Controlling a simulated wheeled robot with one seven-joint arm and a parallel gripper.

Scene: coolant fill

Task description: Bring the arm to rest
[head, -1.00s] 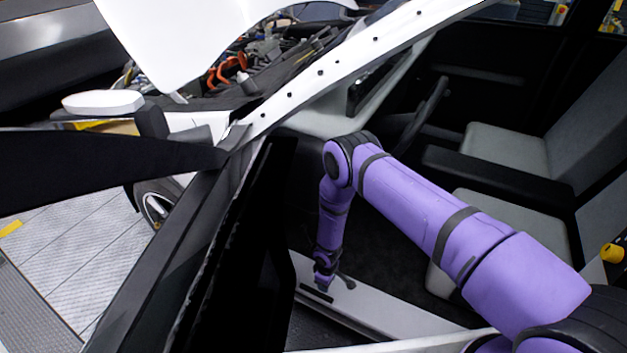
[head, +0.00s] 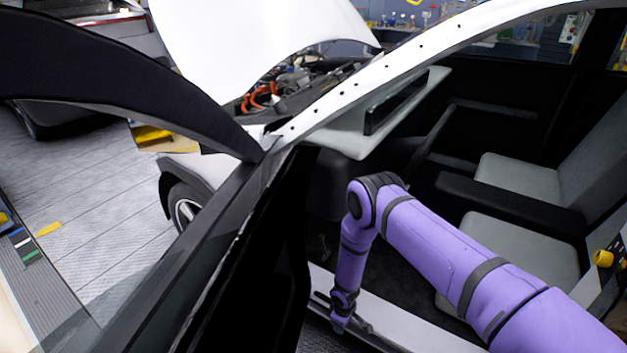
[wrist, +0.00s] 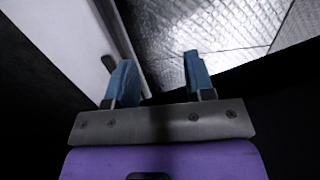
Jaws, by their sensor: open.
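My purple arm reaches from the lower right through the car's open front door and bends down at the elbow. My gripper (head: 338,326) hangs low by the white door sill (head: 385,322) in the head view, where its fingers are too small to make out. In the wrist view my gripper (wrist: 159,62) has its two blue fingers well apart with nothing between them. Beyond them lie the pale floor (wrist: 225,25) and the sill (wrist: 65,40) to the left.
The open car door (head: 215,270) stands close on the left of my arm. The white hood (head: 255,40) is raised over the engine bay. Open floor (head: 110,190) lies beyond the door.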

